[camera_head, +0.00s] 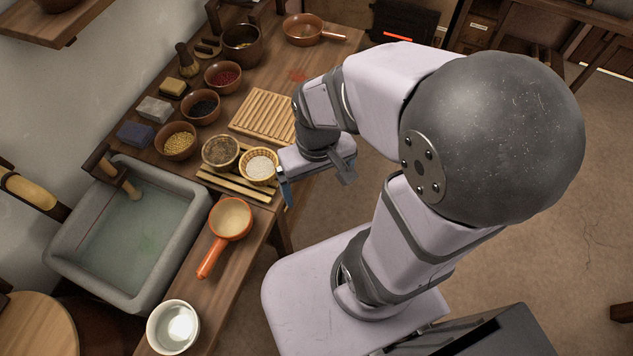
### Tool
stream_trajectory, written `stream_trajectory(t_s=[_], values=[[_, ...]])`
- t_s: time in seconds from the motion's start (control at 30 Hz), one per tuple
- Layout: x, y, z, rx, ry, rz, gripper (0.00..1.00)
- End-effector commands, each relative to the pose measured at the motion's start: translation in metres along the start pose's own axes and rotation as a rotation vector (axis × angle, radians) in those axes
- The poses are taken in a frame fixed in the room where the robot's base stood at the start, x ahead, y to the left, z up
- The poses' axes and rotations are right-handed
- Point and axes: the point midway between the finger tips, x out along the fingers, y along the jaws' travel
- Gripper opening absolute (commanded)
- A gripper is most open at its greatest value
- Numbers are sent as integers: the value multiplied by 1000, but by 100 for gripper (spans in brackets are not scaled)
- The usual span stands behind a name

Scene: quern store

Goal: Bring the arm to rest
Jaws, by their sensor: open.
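My arm stands at the right of the wooden counter (262,222), folded at its elbow. My gripper (312,194) hangs just off the counter's right edge, beside a small basket with white contents (261,167). Its two fingers are spread apart with nothing seen between them. The view from above does not show clearly how high it is, or whether a finger touches the basket or the slatted board under it.
A slatted rack (265,114) lies behind the gripper. A stone sink (78,272), an orange-handled pan (229,220) and a white bowl (173,327) are nearer. Bowls of yellow (180,141), dark (203,105) and red (222,76) contents line the back. Floor (590,200) at right is mostly clear.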

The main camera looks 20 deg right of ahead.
Motion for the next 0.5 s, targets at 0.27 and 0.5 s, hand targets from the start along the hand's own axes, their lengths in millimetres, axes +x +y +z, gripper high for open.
stream_trajectory(t_s=[0.27,0.5], values=[[-4,0,0,0,0,0,90],[-27,0,-1,1,0,0,90]])
